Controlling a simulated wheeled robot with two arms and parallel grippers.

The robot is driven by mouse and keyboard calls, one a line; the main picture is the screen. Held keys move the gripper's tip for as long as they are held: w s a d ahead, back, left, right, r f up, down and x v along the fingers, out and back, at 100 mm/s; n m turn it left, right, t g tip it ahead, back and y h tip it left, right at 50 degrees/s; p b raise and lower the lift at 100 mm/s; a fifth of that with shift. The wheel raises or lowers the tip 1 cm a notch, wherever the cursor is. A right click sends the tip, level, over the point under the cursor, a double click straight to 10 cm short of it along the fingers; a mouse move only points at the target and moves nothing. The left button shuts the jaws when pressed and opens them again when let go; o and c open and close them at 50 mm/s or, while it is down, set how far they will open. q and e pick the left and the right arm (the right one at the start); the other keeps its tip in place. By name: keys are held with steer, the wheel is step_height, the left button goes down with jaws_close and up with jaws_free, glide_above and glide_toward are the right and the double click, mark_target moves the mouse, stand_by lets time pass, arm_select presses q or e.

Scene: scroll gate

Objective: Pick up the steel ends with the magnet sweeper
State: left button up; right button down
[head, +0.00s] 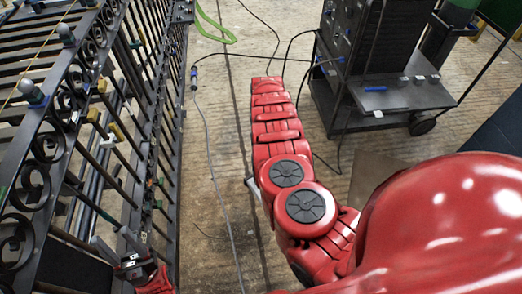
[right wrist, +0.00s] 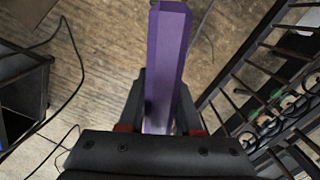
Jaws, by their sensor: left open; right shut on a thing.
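My right gripper (right wrist: 162,95) is shut on a long purple bar (right wrist: 168,45) in the right wrist view. The bar appears to be part of the magnet sweeper, and its far end points away from the gripper, above the floor. My left gripper (head: 115,242) is open at the lower left of the head view, close to the dark metal gate (head: 60,140). I see nothing between its fingers. I cannot make out any steel ends in either view. The right gripper is hidden in the head view.
A dark welding cart (head: 370,95) with cables stands at the upper right. The gate, with scrolls and bars, fills the left side. Floor between gate and cart is mostly open.

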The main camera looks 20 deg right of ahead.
steer(key=shift+n, duration=0.9)
steer(key=f, duration=0.3)
steer(key=a+f, duration=0.1)
steer(key=f, duration=0.1)
steer(key=shift+w+b, duration=0.2)
steer(key=shift+b, duration=0.2)
steer(key=shift+s+a+f, duration=0.2)
steer(key=shift+s+f, duration=0.05)
steer(key=shift+f, duration=0.3)
steer(key=s+a+f+b, duration=0.1)
steer(key=s+a+f, duration=0.55)
steer(key=a, duration=0.35)
step_height(320, 180, down, 7)
steer(key=b, duration=0.5)
steer(key=shift+r+n, duration=0.2)
steer(key=shift+n, duration=0.1)
steer(key=shift+s, duration=0.1)
